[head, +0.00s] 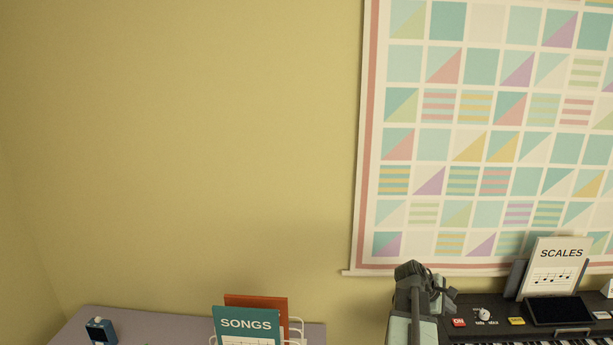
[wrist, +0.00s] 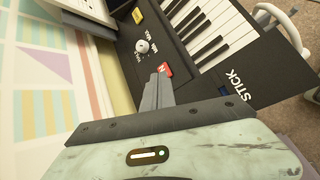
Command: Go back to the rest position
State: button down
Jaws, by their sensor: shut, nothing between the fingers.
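My gripper (head: 424,276) stands up at the lower right of the head view, at the left end of a black keyboard (head: 490,301). In the wrist view my gripper (wrist: 162,72) has its dark grey fingers together, with nothing between them. The fingertips appear close to a red button (head: 459,322) on the keyboard panel; I cannot tell whether they touch it. The red button also shows in the wrist view (wrist: 166,71), partly covered by the fingers.
The keyboard carries a white knob (head: 484,314), a yellow button (head: 516,321), a dark screen (head: 559,311) and a SCALES sheet (head: 556,268). A SONGS book (head: 246,325) and a blue device (head: 101,331) are at lower left. A quilt (head: 490,150) hangs behind.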

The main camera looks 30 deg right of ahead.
jog(key=w+a+f+n+t+y+p, duration=0.1)
jog(key=w+a+n+t, duration=0.1)
jog(key=w+a, duration=0.95)
jog(key=w+a+n+t+y, duration=0.1)
jog(key=w+a+t, duration=0.1)
jog(key=w+a, duration=0.9)
jog(key=a+f+y, duration=0.3)
jog(key=a, duration=2.1)
jog(key=s+a+m+g+y, duration=0.1)
jog(key=s+a+m+y, duration=0.1)
jog(key=a, duration=0.4)
jog(key=s+a+f+m+y, duration=0.1)
jog(key=s+a+m+y, duration=0.1)
jog(key=s+a+m, duration=0.2)
jog(key=a+m+p, duration=0.1)
jog(key=a+m, duration=0.1)
jog(key=m, duration=0.1)
jog(key=shift+s+a+g, duration=0.25)
jog(key=shift+a+g, duration=0.1)
jog(key=shift+g, duration=0.05)
